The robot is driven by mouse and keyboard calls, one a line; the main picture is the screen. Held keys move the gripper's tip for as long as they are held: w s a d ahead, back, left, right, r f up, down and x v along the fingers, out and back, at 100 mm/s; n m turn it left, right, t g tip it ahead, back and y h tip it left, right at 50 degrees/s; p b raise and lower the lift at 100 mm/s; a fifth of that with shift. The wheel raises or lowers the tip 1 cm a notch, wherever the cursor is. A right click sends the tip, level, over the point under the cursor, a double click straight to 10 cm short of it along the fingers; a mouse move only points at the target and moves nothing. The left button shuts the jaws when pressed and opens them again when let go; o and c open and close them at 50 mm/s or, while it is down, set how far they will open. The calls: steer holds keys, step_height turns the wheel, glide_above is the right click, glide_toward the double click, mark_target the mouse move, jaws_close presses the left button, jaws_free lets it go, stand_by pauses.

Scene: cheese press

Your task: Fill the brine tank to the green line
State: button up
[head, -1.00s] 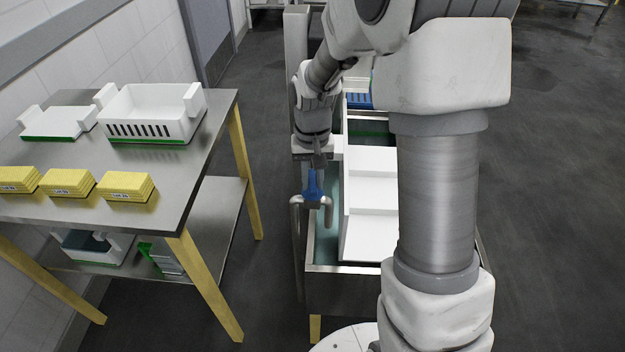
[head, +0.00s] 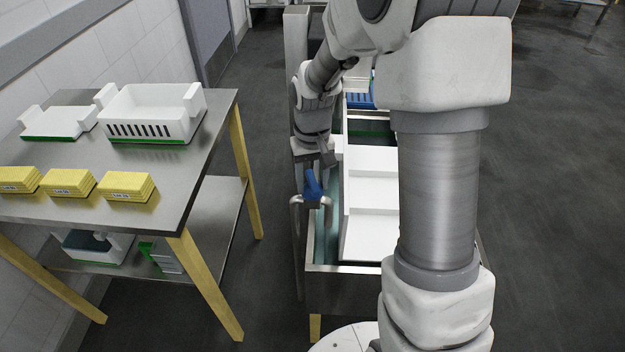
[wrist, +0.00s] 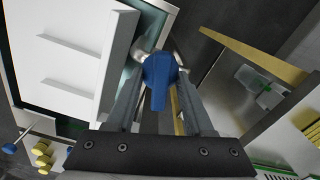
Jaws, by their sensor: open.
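The brine tank (head: 345,290) is a steel trough below my arm. Teal liquid (head: 331,245) shows in a narrow strip along its left side; white stepped panels (head: 370,205) hide much of the inside. I cannot make out the green line or the exact level. A tap with a blue handle (head: 313,186) and a bent steel spout (head: 327,212) stands at the tank's left edge. My gripper (head: 314,163) is open above the tap. In the wrist view the blue handle (wrist: 160,75) lies between its fingers; contact is unclear. No clear stream shows at the spout.
A steel table (head: 185,185) stands left, with white moulds (head: 150,112) and yellow blocks (head: 127,186) on top. A lower shelf (head: 215,215) holds more containers. A blue slotted item (head: 358,101) is beyond the tank. Floor at right is clear.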

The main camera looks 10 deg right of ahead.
mark_target(313, 179)
steer(key=shift+r, duration=0.1)
step_height(313, 179, up, 17)
steer(key=p, duration=0.2)
steer(key=shift+r, duration=0.15)
stand_by(1.0)
